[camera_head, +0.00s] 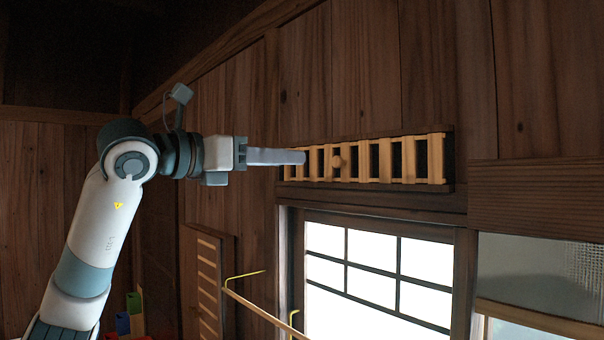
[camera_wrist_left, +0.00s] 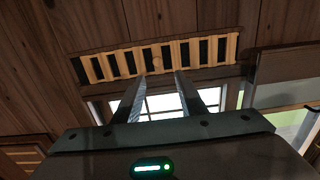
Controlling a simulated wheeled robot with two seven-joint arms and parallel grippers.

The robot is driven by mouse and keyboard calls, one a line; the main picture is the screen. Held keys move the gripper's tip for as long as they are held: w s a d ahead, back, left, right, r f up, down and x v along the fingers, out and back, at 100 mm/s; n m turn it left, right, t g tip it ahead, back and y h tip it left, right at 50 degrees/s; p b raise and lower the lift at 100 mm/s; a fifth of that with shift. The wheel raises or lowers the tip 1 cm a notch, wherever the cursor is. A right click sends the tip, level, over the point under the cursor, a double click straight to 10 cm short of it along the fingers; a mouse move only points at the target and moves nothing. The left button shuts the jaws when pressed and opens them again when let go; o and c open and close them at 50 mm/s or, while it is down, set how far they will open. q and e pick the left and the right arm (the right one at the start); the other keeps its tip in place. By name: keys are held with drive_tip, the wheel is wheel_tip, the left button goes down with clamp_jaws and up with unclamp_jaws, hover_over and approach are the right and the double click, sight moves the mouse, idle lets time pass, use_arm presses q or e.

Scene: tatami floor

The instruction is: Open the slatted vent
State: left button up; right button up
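The slatted vent (camera_head: 366,160) is a long wooden frame of light upright slats set high on the dark plank wall, above a bright window. Dark gaps show between its slats, and a small round knob (camera_head: 337,162) sits left of its middle. The vent also shows at the top of the left wrist view (camera_wrist_left: 200,50), with the knob (camera_wrist_left: 157,64) there. My left gripper (camera_head: 303,157) is raised near the vent's left end in the head view. In the left wrist view its two fingers (camera_wrist_left: 158,75) are apart, below the knob, with nothing between them. My right gripper is not seen.
A bright paned window (camera_head: 370,270) lies below the vent. A wooden rail with yellow hooks (camera_head: 262,312) juts out at lower middle. A slatted wooden panel (camera_head: 208,280) stands at lower left, near colored items (camera_head: 130,318). A frosted pane (camera_head: 540,270) is at right.

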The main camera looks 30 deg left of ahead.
use_arm(q)
drive_tip(key=b+v, duration=0.1)
drive_tip(key=v, duration=0.3)
drive_tip(key=shift+s+a, duration=0.1)
drive_tip(key=shift+s, duration=0.3)
idle(0.4)
